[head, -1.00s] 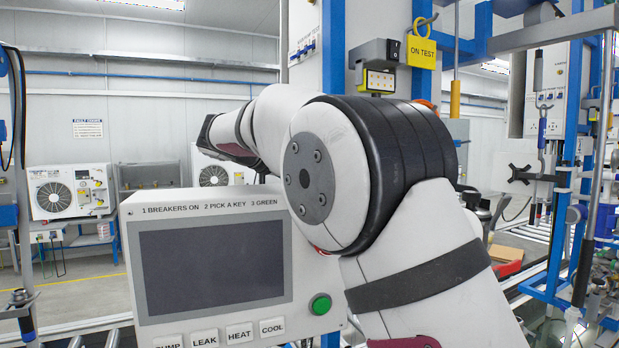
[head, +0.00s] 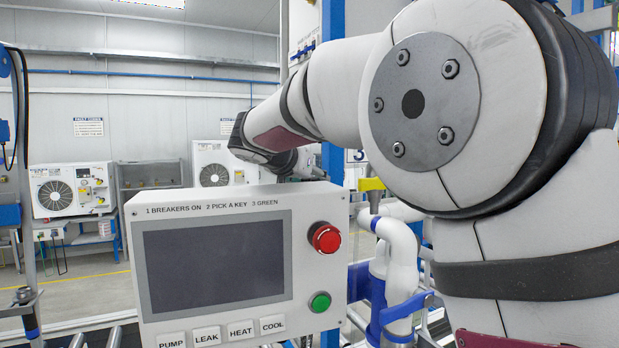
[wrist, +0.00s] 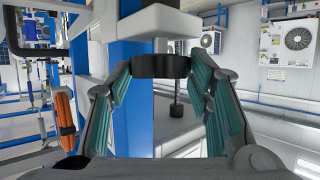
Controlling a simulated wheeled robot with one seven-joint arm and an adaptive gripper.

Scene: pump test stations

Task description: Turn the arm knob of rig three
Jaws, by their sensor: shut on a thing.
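In the wrist view my gripper (wrist: 160,70) is shut on a black round knob (wrist: 160,65), with a fingertip at each side. The knob sits under a pale grey box (wrist: 150,32); a label that would tell its rig is not readable there. In the head view my arm reaches back and left over the control panel (head: 280,240), and my fingers and the knob are hidden. A small sign that seems to read 3 (head: 356,155) shows partly behind my arm.
The panel carries a dark screen (head: 214,262), a red button (head: 325,237), a green button (head: 320,301) and several labelled keys. White pipes with a yellow-handled valve (head: 372,184) stand to its right. In the wrist view a blue post (wrist: 130,90) rises close by.

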